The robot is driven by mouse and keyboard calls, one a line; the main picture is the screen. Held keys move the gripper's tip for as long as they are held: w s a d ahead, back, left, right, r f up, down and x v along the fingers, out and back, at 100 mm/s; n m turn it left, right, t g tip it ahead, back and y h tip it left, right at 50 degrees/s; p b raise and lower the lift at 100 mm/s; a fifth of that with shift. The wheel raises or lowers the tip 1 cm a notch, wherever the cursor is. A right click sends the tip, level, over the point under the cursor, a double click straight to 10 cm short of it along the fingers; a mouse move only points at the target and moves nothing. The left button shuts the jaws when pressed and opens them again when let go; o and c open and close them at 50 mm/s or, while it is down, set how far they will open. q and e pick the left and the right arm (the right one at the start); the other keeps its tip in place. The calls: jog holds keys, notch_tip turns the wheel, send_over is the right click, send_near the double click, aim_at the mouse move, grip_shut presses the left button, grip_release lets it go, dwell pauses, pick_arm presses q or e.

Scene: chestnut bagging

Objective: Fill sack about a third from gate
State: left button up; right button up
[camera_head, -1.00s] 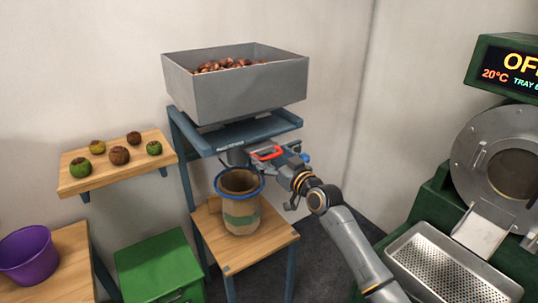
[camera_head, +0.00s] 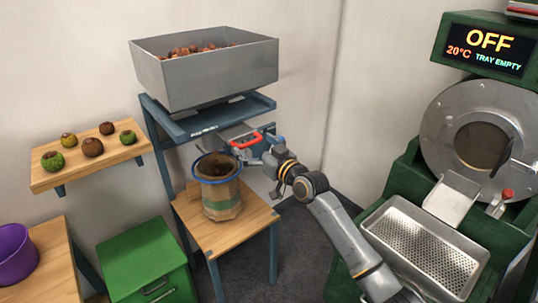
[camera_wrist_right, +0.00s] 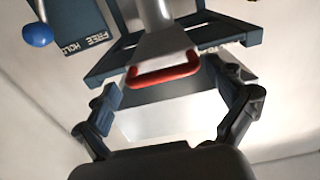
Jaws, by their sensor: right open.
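The sack (camera_head: 222,200), tan with a green band and a blue rim, stands upright and open under the hopper outlet. Its mouth looks dark brown inside; I cannot tell the fill level. The grey hopper (camera_head: 210,75) above holds brown chestnuts (camera_head: 200,48). The gate's red handle (camera_head: 247,141) sits at the end of a grey plate under the hopper's frame. My right gripper (camera_head: 262,152) is at the handle. In the right wrist view, the red handle (camera_wrist_right: 163,76) lies between the spread fingers of the open gripper (camera_wrist_right: 165,95). My left gripper is not in view.
The sack stands on a wooden shelf (camera_head: 250,228) between blue posts. A wall shelf (camera_head: 70,172) with several husks, a green cabinet (camera_head: 145,255) and a purple bucket (camera_head: 14,255) are left. The green roaster (camera_head: 455,130), reading OFF, and its perforated tray (camera_head: 425,248) are right.

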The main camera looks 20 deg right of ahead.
jog(key=v, duration=1)
jog(key=shift+s+d, duration=0.25)
jog(key=shift+s, duration=0.1)
jog(key=shift+s+r, duration=0.1)
dwell(1.0)
